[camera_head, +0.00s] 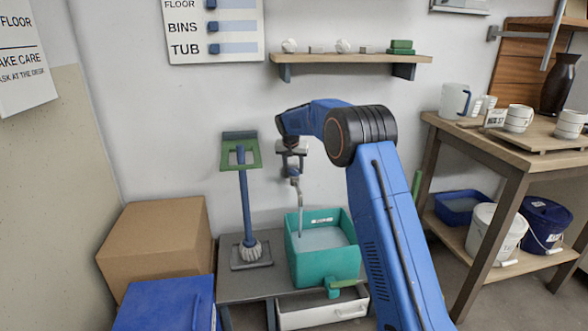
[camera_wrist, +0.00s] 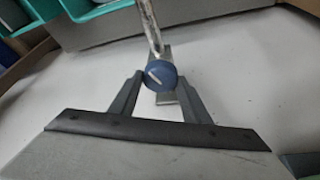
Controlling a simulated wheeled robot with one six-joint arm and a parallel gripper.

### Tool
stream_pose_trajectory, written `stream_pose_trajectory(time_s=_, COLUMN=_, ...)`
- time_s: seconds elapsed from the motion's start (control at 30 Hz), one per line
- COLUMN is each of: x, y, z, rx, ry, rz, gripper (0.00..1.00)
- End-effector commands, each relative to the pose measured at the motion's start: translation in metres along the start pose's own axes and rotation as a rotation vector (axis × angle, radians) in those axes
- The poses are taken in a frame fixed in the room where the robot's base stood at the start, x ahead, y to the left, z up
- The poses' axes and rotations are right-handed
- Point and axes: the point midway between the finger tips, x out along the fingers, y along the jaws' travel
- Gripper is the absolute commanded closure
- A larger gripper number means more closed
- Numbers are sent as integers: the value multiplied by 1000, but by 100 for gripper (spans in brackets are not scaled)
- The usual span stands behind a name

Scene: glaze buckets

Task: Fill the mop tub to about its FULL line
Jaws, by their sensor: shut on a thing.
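The teal mop tub (camera_head: 307,262) stands on a low grey table under my gripper, with a small label on its inner back wall. A flat grey-blue surface that looks like water shows inside, below the rim. I cannot make out a FULL line. My gripper (camera_head: 291,172) is above the tub's back left. In the wrist view its fingers (camera_wrist: 159,95) are shut on a round blue tap knob (camera_wrist: 161,76) with a white mark. A thin grey spout (camera_wrist: 150,25) runs from the knob. In the head view a thin pale line (camera_head: 299,215) drops into the tub; I cannot tell pipe from stream.
A brush on a blue pole (camera_head: 245,205) stands left of the tub. A cardboard box (camera_head: 155,240) and a blue bin (camera_head: 165,305) are at lower left. A white tray (camera_head: 322,309) is below the table. A wooden bench (camera_head: 500,150) with cups and buckets stands at right.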

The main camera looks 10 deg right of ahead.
Motion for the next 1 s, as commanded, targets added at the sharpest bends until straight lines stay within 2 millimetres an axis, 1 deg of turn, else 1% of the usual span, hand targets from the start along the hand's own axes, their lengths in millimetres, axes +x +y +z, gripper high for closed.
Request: stream_pose_trajectory(time_s=1.0, x=1, y=7, z=-4, rx=-847, ry=1, rz=-353, gripper=79)
